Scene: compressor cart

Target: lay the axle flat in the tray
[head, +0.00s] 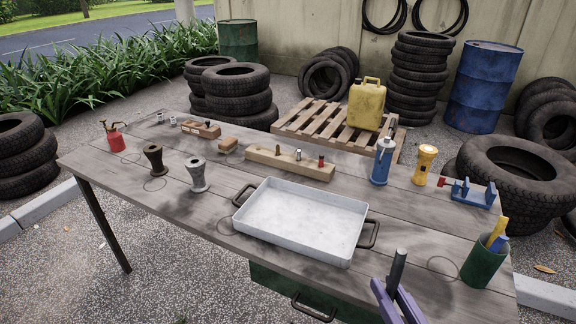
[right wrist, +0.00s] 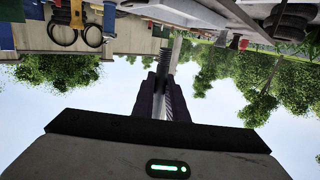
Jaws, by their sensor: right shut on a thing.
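The axle (head: 398,266) is a dark grey rod. It stands nearly upright between the purple fingers of my right gripper (head: 395,291), which is shut on it. The axle's upper end sticks out above the fingers; its lower part is hidden. The tray (head: 303,219) is a shallow, pale, empty metal tray with two dark side handles, on the middle of the wooden table. The gripper is in front of the tray's near right corner, apart from it in the picture. In the right wrist view the fingers (right wrist: 165,95) are close together, pointing up the picture. My left gripper is not in view.
A wooden block with upright pieces (head: 290,162) stands behind the tray. A blue bottle (head: 382,162), a yellow flashlight (head: 425,165), a blue vise (head: 472,193) and a green cup with tools (head: 483,262) stand to the right. Two spools (head: 198,175) stand left of the tray.

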